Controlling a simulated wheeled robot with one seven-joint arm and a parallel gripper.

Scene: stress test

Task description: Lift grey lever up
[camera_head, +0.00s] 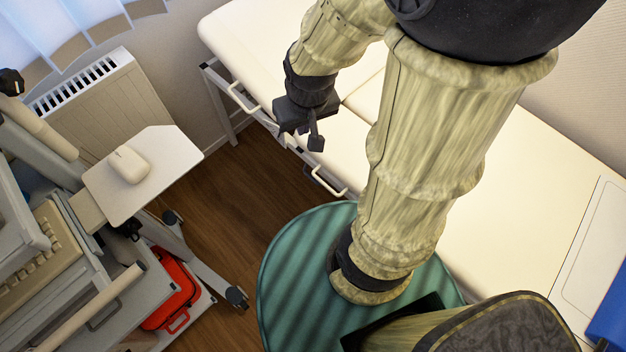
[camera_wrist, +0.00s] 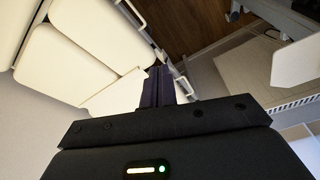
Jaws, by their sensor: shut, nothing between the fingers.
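My gripper (camera_head: 316,144) is shut and empty, pointing down beside the long edge of the cream treatment couch (camera_head: 347,143). In the wrist view, the dark closed fingers (camera_wrist: 163,76) stand in front of the couch edge. Two pale bar handles show along the couch side in the head view: one (camera_head: 243,102) left of my gripper and one (camera_head: 328,184) just below it. A grey metal rail (camera_head: 262,122) runs under the couch edge. I cannot tell which of these parts is the grey lever. The gripper and couch edge may hide part of it.
A trolley with a white side tray (camera_head: 183,153) and a mouse (camera_head: 129,164) stands at left, with a red case (camera_head: 172,290) low on it. A radiator (camera_head: 98,100) is behind it. Wooden floor (camera_head: 232,190) is open between trolley and couch.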

